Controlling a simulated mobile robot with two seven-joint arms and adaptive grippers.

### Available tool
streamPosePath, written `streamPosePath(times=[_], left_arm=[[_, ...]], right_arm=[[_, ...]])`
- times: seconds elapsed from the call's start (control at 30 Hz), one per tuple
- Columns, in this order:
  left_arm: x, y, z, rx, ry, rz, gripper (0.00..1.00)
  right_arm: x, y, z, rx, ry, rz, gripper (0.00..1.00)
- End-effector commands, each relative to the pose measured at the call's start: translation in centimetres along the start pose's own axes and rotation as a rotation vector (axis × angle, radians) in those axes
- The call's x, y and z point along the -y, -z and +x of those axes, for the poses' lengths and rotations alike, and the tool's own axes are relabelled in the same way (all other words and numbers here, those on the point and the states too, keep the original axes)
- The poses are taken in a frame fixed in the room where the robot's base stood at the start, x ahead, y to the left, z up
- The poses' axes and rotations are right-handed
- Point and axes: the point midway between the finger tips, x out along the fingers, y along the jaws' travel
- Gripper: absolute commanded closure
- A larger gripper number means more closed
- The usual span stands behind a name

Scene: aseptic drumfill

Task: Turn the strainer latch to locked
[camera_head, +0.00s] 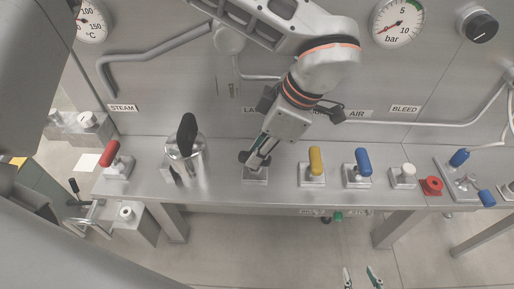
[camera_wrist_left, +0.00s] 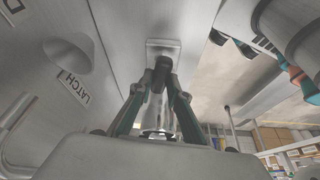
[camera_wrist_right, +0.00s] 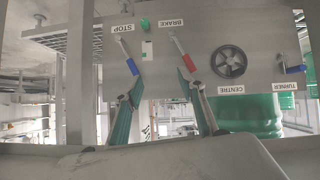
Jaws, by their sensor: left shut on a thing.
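The latch handle, a dark knob (camera_wrist_left: 161,72) on a square metal base plate (camera_head: 255,177), stands on the metal ledge below a label partly hidden by my arm. The left wrist view shows the label as LATCH (camera_wrist_left: 75,87). My left gripper (camera_head: 259,158) reaches down from above and is shut on the knob, with one finger on each side of it. The gripper hides much of the handle in the head view. My right gripper (camera_head: 361,277) shows only its fingertips at the bottom edge of the head view. In the right wrist view its fingers (camera_wrist_right: 160,98) are wide apart with nothing between them.
A metal pot with a black handle (camera_head: 187,135) and a red-handled valve (camera_head: 110,155) stand left of the latch. Yellow (camera_head: 316,160) and blue (camera_head: 363,162) handles stand right. A panel with a red lever (camera_wrist_right: 187,61) and handwheel (camera_wrist_right: 229,62) faces my right gripper.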

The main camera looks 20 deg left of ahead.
Motion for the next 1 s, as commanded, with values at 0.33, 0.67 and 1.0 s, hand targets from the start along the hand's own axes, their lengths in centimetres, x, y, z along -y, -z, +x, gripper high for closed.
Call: streamPosePath(times=[0.33, 0.67, 1.0], left_arm=[[0.2, 0.1, -0.3, -0.001, -0.123, 0.292, 1.0], [0.4, 0.2, 0.0, -0.001, -0.243, 0.581, 1.0], [0.5, 0.2, 0.1, 0.0, -0.365, 0.879, 1.0]], right_arm=[[0.2, 1.0, -1.1, 0.006, 0.007, 0.007, 0.6], [0.1, 1.6, -1.4, 0.001, 0.005, 0.005, 0.6], [0.0, 1.7, -1.2, -0.004, 0.003, 0.005, 0.6]])
